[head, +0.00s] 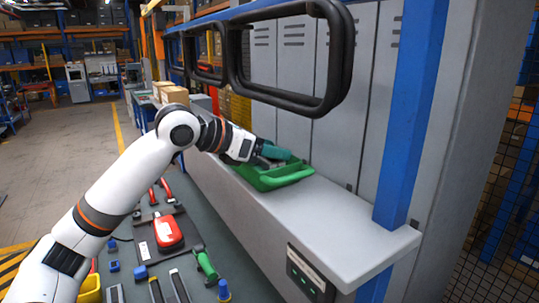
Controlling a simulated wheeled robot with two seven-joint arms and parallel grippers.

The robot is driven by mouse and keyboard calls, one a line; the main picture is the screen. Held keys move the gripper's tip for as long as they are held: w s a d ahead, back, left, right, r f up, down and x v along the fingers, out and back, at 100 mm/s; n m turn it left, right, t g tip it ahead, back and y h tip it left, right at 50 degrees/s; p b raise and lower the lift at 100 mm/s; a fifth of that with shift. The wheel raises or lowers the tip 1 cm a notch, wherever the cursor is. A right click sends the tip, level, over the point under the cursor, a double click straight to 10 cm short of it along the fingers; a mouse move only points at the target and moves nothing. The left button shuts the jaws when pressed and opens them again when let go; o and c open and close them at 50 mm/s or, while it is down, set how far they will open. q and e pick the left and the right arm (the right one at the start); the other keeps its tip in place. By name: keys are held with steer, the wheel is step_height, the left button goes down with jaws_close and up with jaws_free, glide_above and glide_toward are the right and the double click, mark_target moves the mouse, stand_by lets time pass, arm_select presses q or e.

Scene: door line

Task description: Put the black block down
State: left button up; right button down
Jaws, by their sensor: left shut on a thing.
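My left gripper (265,157) reaches in from the left and is over the green tray (287,179), which sits on the grey ledge (330,212). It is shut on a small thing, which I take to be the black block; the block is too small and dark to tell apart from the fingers. A teal piece (276,152) shows beside the fingertips; I cannot tell whether it lies in the tray. I cannot tell whether the held thing touches the tray floor. My right gripper is out of view.
Black door frames (345,60) hang above the ledge. A blue post (408,120) stands on its right part. Below lies a bench with a red tool (168,232), a green-handled tool (206,265) and small blue parts. The ledge is bare right of the tray.

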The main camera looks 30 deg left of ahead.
arm_select(q)
steer(key=shift+f, duration=0.75)
steer(key=shift+s+a, duration=0.15)
steer(key=shift+s, duration=0.05)
steer(key=shift+f, duration=0.15)
steer(key=o, duration=1)
steer(key=shift+w, duration=0.1)
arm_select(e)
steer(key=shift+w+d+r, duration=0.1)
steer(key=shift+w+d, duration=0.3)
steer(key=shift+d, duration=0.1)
